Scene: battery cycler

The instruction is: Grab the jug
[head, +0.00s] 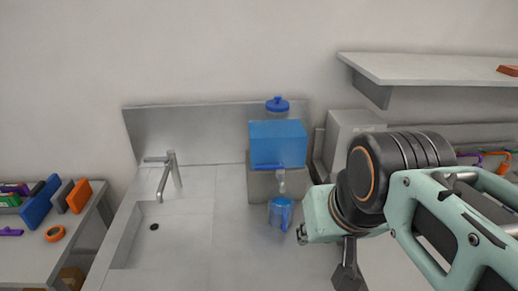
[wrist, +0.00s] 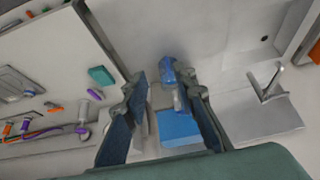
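A blue translucent jug (head: 280,212) stands on the counter in front of the blue-topped dispenser (head: 278,142), below its spout. In the wrist view the jug (wrist: 168,72) shows beyond the fingertips, in line with the gap between them. My gripper (wrist: 166,88) is open, with its two dark fingers apart and nothing held. In the head view the dark finger part of my gripper (head: 346,275) hangs to the right of and nearer than the jug, apart from it. The wrist hides some of the counter there.
A sink (head: 140,240) with a tall tap (head: 172,172) lies left of the jug. A pale box (head: 350,124) stands right of the dispenser, under a shelf (head: 430,70). Coloured items lie on a side bench (head: 75,245) at far left. The counter between sink and jug is clear.

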